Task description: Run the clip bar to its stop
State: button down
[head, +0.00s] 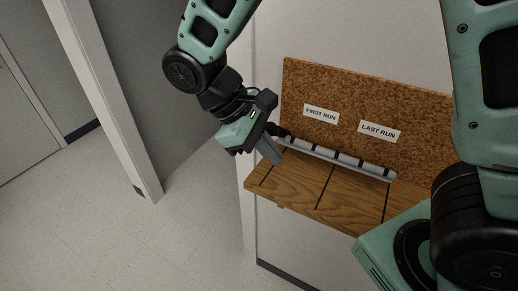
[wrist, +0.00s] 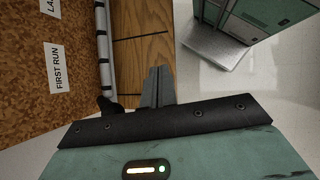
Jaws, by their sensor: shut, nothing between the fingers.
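The clip bar (head: 340,159) is a pale grey bar with several black bands, running along the back of a wooden shelf below a cork board. It also shows in the wrist view (wrist: 103,48), along the cork's edge. A black piece (wrist: 108,105) sits at the bar's end near my gripper; its exact shape is unclear. My gripper (head: 274,158) is shut and empty at the shelf's left end, in front of the bar's left end. In the wrist view its grey fingers (wrist: 158,85) are together over the wood, apart from the bar.
The cork board (head: 350,85) carries a "FIRST RUN" label (head: 321,114) on the left and a "LAST RUN" label (head: 379,131) to its right. The wooden shelf (head: 345,197) has dark cross lines and looks clear. Open floor (head: 100,220) lies left; my arm hides the shelf's right end.

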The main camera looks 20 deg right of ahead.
jog(key=a+f+n+t+h+b, duration=0.2)
jog(key=a+n+t+h, duration=0.3)
jog(key=a+n+t, duration=0.8)
jog(key=w+d+n+g+p, duration=0.1)
jog(key=w+d+p, duration=0.4)
jog(key=d, duration=0.8)
jog(key=shift+w+f+g+p, duration=0.35)
jog(key=shift+w+f+g, duration=0.1)
jog(key=shift+w+g, duration=0.2)
jog(key=shift+d+r, duration=0.1)
